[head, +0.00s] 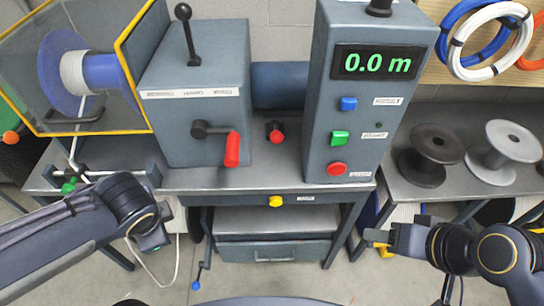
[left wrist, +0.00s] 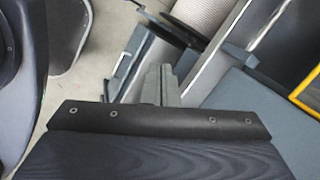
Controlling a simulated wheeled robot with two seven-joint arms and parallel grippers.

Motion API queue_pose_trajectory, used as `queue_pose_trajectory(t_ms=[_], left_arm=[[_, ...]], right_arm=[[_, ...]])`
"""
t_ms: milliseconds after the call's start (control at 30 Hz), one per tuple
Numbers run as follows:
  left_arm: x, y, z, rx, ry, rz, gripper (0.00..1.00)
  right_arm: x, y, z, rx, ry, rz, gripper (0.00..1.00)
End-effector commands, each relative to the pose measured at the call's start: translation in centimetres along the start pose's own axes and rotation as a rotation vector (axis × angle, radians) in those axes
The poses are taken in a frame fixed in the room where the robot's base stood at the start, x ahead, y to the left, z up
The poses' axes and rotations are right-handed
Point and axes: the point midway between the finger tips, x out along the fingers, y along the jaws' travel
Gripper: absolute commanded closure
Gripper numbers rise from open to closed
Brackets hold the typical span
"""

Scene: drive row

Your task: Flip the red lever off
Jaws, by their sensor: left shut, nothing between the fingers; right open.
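Two red-handled parts show in the head view. A red grip (head: 232,150) hangs down from a dark pivot on the front of the grey gearbox-like cabinet (head: 195,115). A small red-tipped lever (head: 276,135) sits right of it, at the back of the bench top. I cannot tell for sure which one is the red lever. My left gripper is shut and empty in the left wrist view (left wrist: 160,85); in the head view its arm ends below the bench's left part. My right gripper (head: 376,238) is open and empty, low at the right, apart from both red parts.
A control box (head: 368,110) with a "0.0 m" display and blue, green and red buttons stands right of the cabinet. A yellow knob (head: 275,201) is on the bench's front edge. Spools (head: 432,150) stand on the right-hand table. A yellow-framed guard (head: 120,60) covers the reel at left.

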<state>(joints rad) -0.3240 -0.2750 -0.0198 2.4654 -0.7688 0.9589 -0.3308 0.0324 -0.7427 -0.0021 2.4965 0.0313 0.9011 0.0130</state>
Motion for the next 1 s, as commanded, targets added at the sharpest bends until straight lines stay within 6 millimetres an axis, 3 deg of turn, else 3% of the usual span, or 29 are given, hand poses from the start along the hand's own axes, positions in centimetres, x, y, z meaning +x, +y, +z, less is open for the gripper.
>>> queue_pose_trajectory(t_ms=[33, 167, 300, 500, 600, 700, 1000], left_arm=[[1.5, -0.5, -1.0, 0.195, -0.047, -0.058, 1.0], [3.2, -2.8, -4.3, 0.681, -0.161, -0.239, 1.0], [4.0, -4.0, -10.3, 1.193, -0.275, -0.46, 1.0], [3.9, -2.1, -19.4, 1.775, -0.411, -0.776, 1.0], [3.7, -0.5, -22.5, 1.956, -0.457, -0.895, 1.0], [3.5, 0.7, -24.3, 2.061, -0.486, -0.973, 1.0], [3.3, 1.2, -25.2, 2.113, -0.501, -1.016, 1.0]], right_arm=[[0.9, 0.4, 0.5, 0.0, 0.0, 0.0, 0.45], [2.0, 0.9, 1.0, 0.0, 0.0, 0.0, 0.45], [3.2, 1.5, 1.6, 0.0, 0.0, 0.0, 0.45], [4.5, 2.0, 2.3, 0.0, 0.0, 0.0, 0.45], [4.8, 2.2, 2.4, 0.0, 0.0, 0.0, 0.45], [5.0, 2.3, 2.5, 0.0, 0.0, 0.0, 0.45], [5.0, 2.3, 2.5, 0.0, 0.0, 0.0, 0.45]])
